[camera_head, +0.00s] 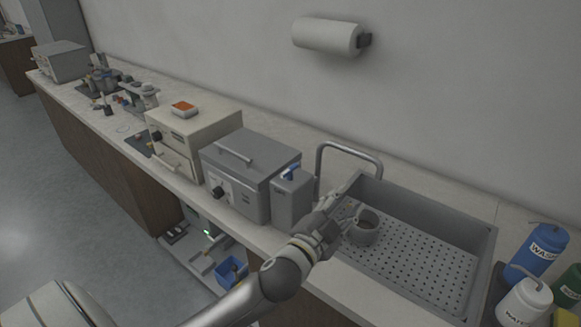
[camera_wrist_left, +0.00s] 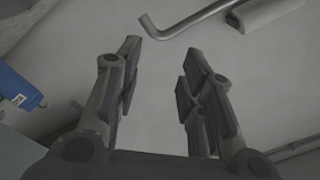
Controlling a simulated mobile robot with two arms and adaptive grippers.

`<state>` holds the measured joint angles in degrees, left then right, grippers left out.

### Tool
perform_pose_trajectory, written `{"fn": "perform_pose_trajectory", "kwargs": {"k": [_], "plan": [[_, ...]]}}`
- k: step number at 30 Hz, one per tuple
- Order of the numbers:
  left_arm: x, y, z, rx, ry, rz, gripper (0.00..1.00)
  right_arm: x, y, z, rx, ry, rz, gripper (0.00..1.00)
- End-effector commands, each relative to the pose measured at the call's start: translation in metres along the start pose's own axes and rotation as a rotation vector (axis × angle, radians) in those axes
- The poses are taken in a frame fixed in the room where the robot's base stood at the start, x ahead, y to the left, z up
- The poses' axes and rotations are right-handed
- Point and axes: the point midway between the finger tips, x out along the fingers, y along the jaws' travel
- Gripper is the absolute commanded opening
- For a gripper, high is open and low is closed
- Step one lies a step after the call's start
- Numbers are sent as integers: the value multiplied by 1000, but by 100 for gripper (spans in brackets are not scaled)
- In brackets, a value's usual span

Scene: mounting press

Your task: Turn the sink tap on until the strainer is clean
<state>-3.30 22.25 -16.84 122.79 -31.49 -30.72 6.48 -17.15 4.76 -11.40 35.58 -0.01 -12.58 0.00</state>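The sink (camera_head: 480,262) is a grey basin with a perforated floor at the right of the head view. A grey tap pipe (camera_head: 350,147) arches at its back left corner; a bent grey pipe end (camera_wrist_left: 190,20) also shows in the left wrist view. A grey round cup-like piece (camera_head: 365,230), possibly the strainer, is in the left part of the sink. Any dirt on it is too small to tell. My left gripper (camera_head: 335,226) is just left of this piece; contact cannot be told. In the wrist view its fingers (camera_wrist_left: 158,88) are apart and empty. My right gripper is not visible.
A grey box with a blue-topped unit (camera_head: 291,195) stands left of the sink. A blue bottle (camera_head: 538,250) and a white bottle (camera_head: 525,303) stand at its right. A paper roll (camera_head: 325,35) hangs on the wall. Cream equipment (camera_head: 195,130) lies farther left.

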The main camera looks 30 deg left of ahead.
Motion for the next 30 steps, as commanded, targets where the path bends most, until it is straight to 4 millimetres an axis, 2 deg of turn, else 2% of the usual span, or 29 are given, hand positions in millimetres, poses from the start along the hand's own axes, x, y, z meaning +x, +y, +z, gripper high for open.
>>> {"fn": "perform_pose_trajectory", "kwargs": {"k": [3,5,6,9,12,14,17,20,22,26,27,30], "plan": [[18,-21,-61,155,248,-44,36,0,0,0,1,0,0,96],[22,-27,-97,260,396,-56,36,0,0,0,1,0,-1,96],[22,-29,-119,334,493,-58,36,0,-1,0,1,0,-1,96],[17,-23,-162,533,719,-36,36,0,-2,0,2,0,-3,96],[9,-9,-187,748,911,20,36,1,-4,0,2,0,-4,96],[5,0,-192,885,1008,71,36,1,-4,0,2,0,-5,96],[2,13,-183,1121,1130,189,36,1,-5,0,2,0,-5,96],[4,15,-156,1359,1192,343,36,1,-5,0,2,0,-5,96],[9,8,-128,1520,1196,473,36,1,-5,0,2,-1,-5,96],[19,-32,-68,1790,1106,751,36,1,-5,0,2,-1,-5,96],[21,-50,-49,1858,1054,843,36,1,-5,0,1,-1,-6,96],[21,-101,-8,1980,899,1057,36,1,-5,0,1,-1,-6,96]]}}
